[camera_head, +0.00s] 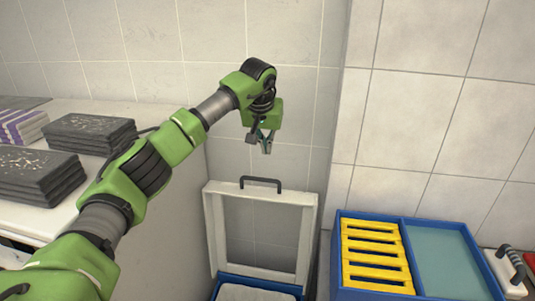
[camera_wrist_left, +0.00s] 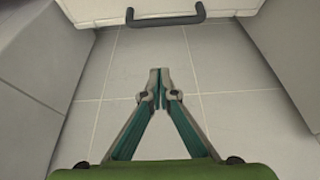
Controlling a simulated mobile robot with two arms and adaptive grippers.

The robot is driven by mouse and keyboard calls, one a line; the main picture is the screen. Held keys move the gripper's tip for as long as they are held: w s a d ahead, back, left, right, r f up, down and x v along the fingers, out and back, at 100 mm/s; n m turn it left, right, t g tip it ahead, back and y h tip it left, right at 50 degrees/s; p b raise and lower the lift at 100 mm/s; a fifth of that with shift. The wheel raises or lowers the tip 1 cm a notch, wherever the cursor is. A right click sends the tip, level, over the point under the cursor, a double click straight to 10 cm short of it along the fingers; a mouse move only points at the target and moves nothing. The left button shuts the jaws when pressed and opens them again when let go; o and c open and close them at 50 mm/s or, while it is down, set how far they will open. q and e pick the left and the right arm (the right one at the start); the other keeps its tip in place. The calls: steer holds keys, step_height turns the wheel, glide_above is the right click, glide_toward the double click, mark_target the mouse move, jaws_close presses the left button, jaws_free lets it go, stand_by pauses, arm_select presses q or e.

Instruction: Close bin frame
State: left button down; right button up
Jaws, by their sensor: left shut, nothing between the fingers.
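A white bin frame (camera_head: 212,236) with a dark handle (camera_head: 261,182) on its top edge stands raised behind a blue bin (camera_head: 258,284). The bin shows at the bottom of the head view, with whitish cloth-like contents in it. My left gripper (camera_head: 266,148) is shut and empty above the frame, apart from the handle. In the left wrist view my left gripper (camera_wrist_left: 158,73) has its fingertips together, and the handle (camera_wrist_left: 167,19) and the frame's edge (camera_wrist_left: 110,10) show beyond it. My right gripper is not in view.
A white counter with stacks of dark folded towels (camera_head: 90,130) is at left. A blue tray (camera_head: 407,220) with a yellow slotted rack (camera_head: 375,255) is at right, with a dark-handled item (camera_head: 508,272) beside it. A tiled wall stands close behind the frame.

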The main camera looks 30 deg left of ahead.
arm_select(q)
step_height(320, 180, down, 2)
steer(key=f+p, duration=0.1)
steer(key=p, duration=0.3)
glide_above(266, 189)
steer(key=w, duration=0.1)
step_height(266, 189, down, 5)
steer(key=shift+w+a+f, duration=0.1)
steer(key=shift+w+a, duration=0.05)
steer(key=shift+s+p, duration=0.35)
steer(key=shift+p, duration=0.05)
steer(key=shift+s, duration=0.1)
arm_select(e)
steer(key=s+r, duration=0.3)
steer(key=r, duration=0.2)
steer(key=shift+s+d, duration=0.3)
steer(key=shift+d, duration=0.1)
arm_select(q)
steer(key=shift+f, duration=0.1)
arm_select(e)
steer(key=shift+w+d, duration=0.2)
arm_select(q)
steer(key=shift+s+d, duration=0.1)
steer(key=shift+d, duration=0.1)
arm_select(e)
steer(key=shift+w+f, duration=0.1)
